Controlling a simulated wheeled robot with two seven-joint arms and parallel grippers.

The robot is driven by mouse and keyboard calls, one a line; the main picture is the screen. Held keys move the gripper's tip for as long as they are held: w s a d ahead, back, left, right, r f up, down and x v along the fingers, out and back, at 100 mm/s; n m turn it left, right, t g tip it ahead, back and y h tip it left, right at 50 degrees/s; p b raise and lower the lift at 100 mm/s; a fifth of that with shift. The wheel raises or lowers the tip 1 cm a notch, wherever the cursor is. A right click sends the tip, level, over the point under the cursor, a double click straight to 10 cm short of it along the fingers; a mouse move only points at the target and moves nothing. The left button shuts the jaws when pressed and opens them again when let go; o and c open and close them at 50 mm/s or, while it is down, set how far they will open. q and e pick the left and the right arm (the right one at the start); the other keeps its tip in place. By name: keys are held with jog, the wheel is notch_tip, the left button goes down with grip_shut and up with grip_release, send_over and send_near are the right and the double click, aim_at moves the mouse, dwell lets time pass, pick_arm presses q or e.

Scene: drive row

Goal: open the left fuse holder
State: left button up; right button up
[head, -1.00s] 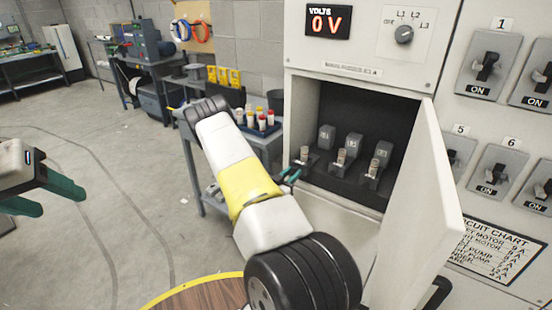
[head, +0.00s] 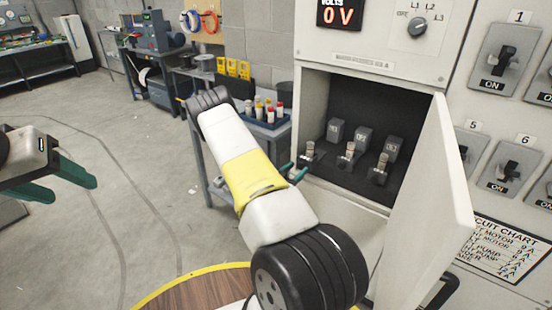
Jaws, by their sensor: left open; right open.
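Three fuse holders sit in a row inside the open cabinet box; the left fuse holder (head: 310,153) is nearest the box's left wall, beside the middle holder (head: 348,156) and the right holder (head: 381,171). Each has a small pale upright piece at its front and a grey block behind it. I cannot tell the left holder's exact latch state. My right gripper (head: 295,173) is mostly hidden behind its own arm; its teal fingertips show just left of the box opening, apart from the holders. My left gripper (head: 62,181) is open and empty at the left edge, far from the cabinet.
The cabinet door (head: 430,205) stands swung open to the right. A voltmeter (head: 340,14) reading 0 V and a selector knob (head: 417,27) are above. A cart (head: 205,160) with a blue tray (head: 266,124) stands left of the box. A round wooden table (head: 205,292) is below.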

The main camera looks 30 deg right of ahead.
jog(key=v, duration=0.7)
dwell(0.3)
